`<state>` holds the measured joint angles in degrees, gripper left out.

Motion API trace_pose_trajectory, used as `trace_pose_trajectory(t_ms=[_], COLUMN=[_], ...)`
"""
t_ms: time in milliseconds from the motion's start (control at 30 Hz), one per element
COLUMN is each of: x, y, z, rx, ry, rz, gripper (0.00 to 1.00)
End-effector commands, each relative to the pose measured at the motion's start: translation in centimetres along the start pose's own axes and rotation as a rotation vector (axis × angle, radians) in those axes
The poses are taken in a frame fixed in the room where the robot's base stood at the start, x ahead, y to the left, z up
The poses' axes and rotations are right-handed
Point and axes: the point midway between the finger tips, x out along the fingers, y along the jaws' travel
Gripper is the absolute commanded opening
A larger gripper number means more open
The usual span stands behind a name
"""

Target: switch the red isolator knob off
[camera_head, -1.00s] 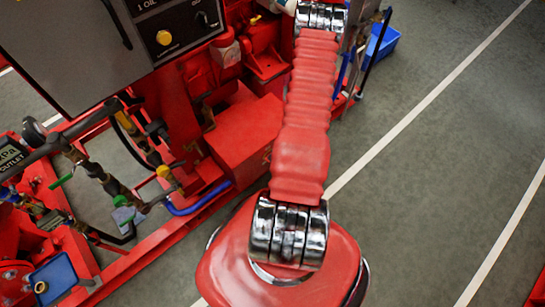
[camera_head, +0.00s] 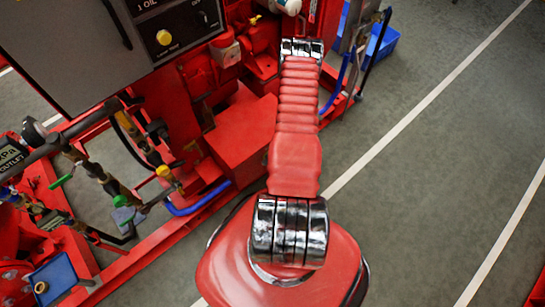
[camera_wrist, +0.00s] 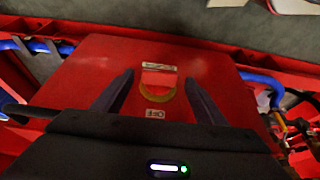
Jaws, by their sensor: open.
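The red isolator knob (camera_wrist: 158,79) shows in the wrist view on the face of a red box (camera_wrist: 95,62), with a yellow ring (camera_wrist: 157,97) partly around it. A small label reading OFF (camera_wrist: 155,113), upside down in the picture, is below the ring, and another small label (camera_wrist: 159,67) is above. My gripper (camera_wrist: 158,82) is open, with one dark finger on each side of the knob in the picture. I cannot tell how far the fingertips are from the face, or whether they touch the knob. In the head view I cannot make out the gripper or knob.
In the head view a grey control panel (camera_head: 85,55) stands at upper left, beside red machinery and pipes. A blue pipe (camera_wrist: 262,79) runs by the box in the wrist view. A blue bin (camera_head: 384,42) stands on the floor behind. The grey floor at right (camera_head: 440,180) is clear.

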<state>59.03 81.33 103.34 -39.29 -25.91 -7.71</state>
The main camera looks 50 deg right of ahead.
Motion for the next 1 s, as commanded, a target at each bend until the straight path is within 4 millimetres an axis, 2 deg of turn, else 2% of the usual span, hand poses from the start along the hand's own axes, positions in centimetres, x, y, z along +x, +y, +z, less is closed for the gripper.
trace_pose_trajectory(t_ms=[333,900,1000], x=[0.32,0.30,0.29], y=[0.04,0.01,-0.41], z=[-0.05,-0.04,0.04], rx=[0.000,0.000,-0.001], ry=[0.001,0.000,-0.001], rz=[0.001,0.000,-0.001], gripper=[0.66,0.26,0.25])
